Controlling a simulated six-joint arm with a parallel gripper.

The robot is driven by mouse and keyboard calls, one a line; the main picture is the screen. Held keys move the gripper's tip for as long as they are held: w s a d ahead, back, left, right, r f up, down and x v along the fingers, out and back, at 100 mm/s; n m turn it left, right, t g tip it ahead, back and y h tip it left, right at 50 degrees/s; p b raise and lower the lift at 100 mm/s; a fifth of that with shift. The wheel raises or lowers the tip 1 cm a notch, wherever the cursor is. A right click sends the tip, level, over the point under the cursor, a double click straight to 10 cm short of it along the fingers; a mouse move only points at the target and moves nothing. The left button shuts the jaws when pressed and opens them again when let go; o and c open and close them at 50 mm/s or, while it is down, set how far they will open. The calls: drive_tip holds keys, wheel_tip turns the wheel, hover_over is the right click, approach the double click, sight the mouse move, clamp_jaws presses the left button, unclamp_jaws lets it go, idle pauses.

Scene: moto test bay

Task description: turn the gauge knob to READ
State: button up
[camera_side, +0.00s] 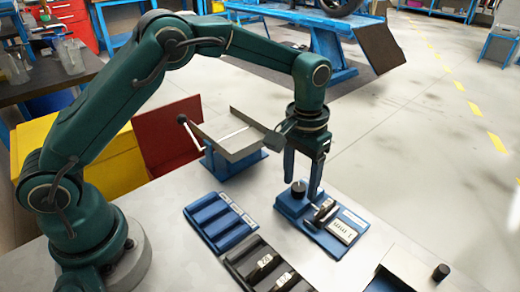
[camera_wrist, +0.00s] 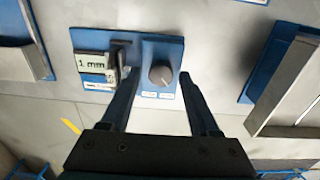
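The gauge is a blue base (camera_side: 312,236) with a dark round knob (camera_side: 298,187) at its left end in the side view. In the wrist view the knob (camera_wrist: 161,75) has a light pointer mark, and two small labels sit on the blue plate just below it; their words are too small to read. A pale block marked "1 mm" (camera_wrist: 94,65) lies on the base beside a dark metal upright (camera_wrist: 124,60). My gripper (camera_wrist: 158,76) is open and empty, its fingers on either side of the knob. I cannot tell whether either finger touches it.
A blue slotted rack (camera_side: 219,221) and a black rack with labelled blocks (camera_side: 264,266) stand left of the gauge. A vise-like metal fixture on a blue stand (camera_side: 226,158) is behind. A small black cylinder (camera_side: 441,272) stands at right.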

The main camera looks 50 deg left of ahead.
sight(298, 186)
idle(0.3)
drive_tip(key=shift+r, duration=2.5)
drive_tip(key=shift+a, duration=0.1)
